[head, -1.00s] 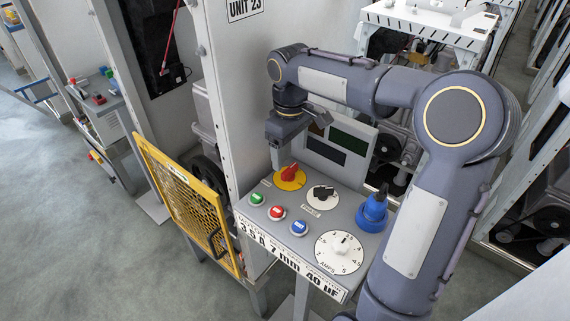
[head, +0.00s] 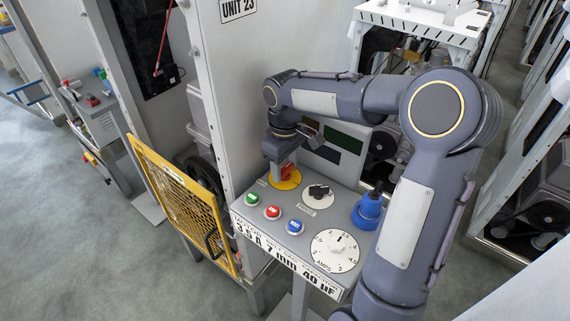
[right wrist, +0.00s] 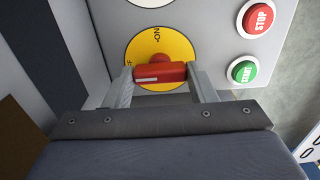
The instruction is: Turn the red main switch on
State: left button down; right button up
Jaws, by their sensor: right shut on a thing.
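The red main switch (right wrist: 160,73) is a red handle on a round yellow plate (right wrist: 147,46), which also shows in the head view (head: 291,184) at the back left of the grey control panel. My right gripper (right wrist: 162,78) is shut on the red handle, one finger on each side of it, as the right wrist view shows. In the head view my right gripper (head: 283,168) comes down from above and hides most of the handle. On the plate "ON" is readable beside the handle; the other label is mostly hidden. My left gripper is not in view.
Near the switch are a black knob on a white dial (head: 318,194), green (head: 251,199), red (head: 272,212) and blue (head: 295,227) buttons, an AMPS dial (head: 335,250) and a blue plug (head: 368,210). A yellow mesh guard (head: 175,205) stands left of the panel.

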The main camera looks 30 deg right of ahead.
jog(key=shift+m, duration=0.3)
jog(key=shift+c, duration=0.2)
jog(key=m, duration=1.3)
jog(key=shift+r, duration=0.1)
jog(key=shift+m, duration=2.4)
jog(key=o, duration=1)
